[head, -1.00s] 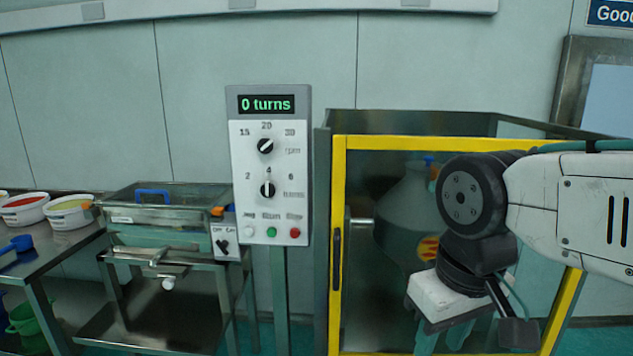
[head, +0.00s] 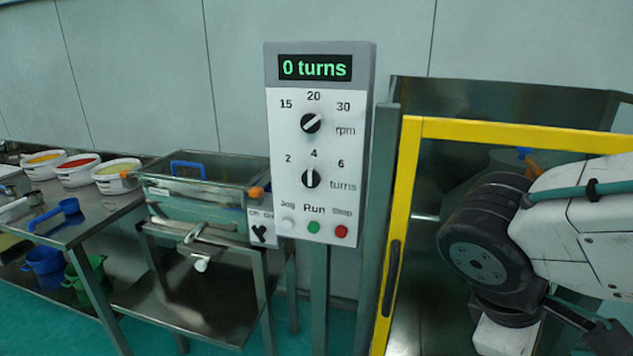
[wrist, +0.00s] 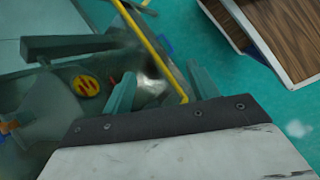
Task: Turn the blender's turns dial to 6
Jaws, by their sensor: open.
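The turns dial (head: 311,177) is a black knob with a white pointer on the lower part of the control panel (head: 352,150). Its pointer stands upright at 4, with 2 to its left and 6 to its right. The panel's display (head: 315,67) reads "0 turns". My gripper is to the right of the panel and apart from the dial. Its fingers are below the head view's edge. In the wrist view, my gripper (wrist: 162,86) shows two separated fingers with nothing held. The dial is not recognisable there.
The rpm dial (head: 311,123) is above, pointing toward 30. Jog, Run (head: 314,227) and red Stop (head: 341,231) buttons are below. A yellow-framed enclosure (head: 405,190) stands right of the panel.

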